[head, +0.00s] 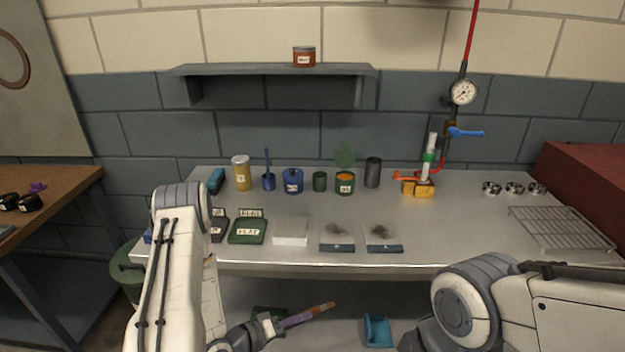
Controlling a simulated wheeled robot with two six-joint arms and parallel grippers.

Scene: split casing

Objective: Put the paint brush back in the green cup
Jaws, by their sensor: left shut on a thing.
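My left gripper (275,325) is low at the bottom of the head view, in front of the bench edge. It is shut on the paint brush (304,316), which has a purple handle and an orange-brown end pointing right and slightly up. The small dark green cup (320,182) stands upright near the back of the grey bench, well beyond the gripper. Its inside is too small to make out. My right arm comes in at the lower right, and its gripper is out of view.
The blue cup (268,182) with a blue brush and the blue can (293,182) stand left of the green cup. An open can of orange paint (345,187) is close on its right. A white block (291,233) and sanding-type pads (337,240) line the bench front.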

